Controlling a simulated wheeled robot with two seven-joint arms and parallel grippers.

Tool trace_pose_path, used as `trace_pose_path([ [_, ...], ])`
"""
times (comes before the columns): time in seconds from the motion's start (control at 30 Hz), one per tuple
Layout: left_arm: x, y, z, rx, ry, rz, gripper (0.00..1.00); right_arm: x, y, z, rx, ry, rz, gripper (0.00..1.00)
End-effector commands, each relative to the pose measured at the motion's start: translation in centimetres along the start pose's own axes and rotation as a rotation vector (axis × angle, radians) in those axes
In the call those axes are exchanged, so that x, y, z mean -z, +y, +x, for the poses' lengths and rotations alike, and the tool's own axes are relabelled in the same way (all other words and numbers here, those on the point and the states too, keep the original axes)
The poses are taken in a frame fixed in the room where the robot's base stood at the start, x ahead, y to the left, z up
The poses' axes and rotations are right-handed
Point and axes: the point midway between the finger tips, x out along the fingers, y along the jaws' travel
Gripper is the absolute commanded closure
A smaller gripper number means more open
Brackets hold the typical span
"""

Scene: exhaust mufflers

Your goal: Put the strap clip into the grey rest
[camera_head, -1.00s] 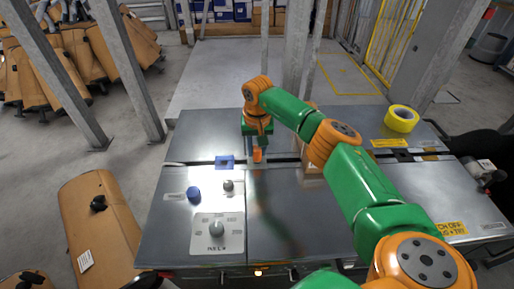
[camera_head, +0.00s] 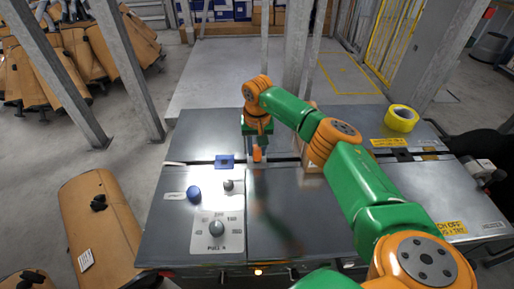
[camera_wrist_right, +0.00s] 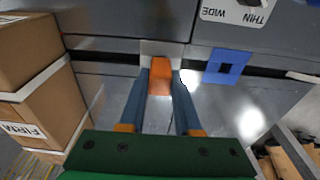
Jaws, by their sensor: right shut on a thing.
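The strap clip (camera_wrist_right: 161,76) is an orange block. My right gripper (camera_head: 257,148) is shut on it, with one blue-grey finger on each side in the right wrist view (camera_wrist_right: 161,88). The clip also shows as a small orange piece (camera_head: 257,155) below the gripper in the head view. A light grey piece, which looks like the grey rest (camera_wrist_right: 176,49), lies just beyond the clip at the dark slot. The clip partly hides it, and I cannot tell whether they touch. My left gripper is not in view.
A blue square holder (camera_head: 225,162) with a dark opening is left of the clip. A dial panel (camera_head: 217,245), a blue knob (camera_head: 194,193) and a yellow tape roll (camera_head: 401,118) are on the metal bench. Cardboard boxes (camera_wrist_right: 40,95) stand left in the wrist view.

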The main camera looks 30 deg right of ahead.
Motion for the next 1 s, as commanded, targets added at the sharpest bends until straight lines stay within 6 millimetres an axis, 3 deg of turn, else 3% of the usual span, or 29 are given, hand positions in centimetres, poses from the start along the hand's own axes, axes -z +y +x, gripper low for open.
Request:
trace_pose_path([
  [0.97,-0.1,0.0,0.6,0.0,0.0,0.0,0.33,-0.1,0.0,1.0,0.0,0.0,0.0,1.0],
  [1.0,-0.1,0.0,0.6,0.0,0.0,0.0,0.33,-0.1,0.0,0.9,0.001,0.0,0.0,0.63],
])
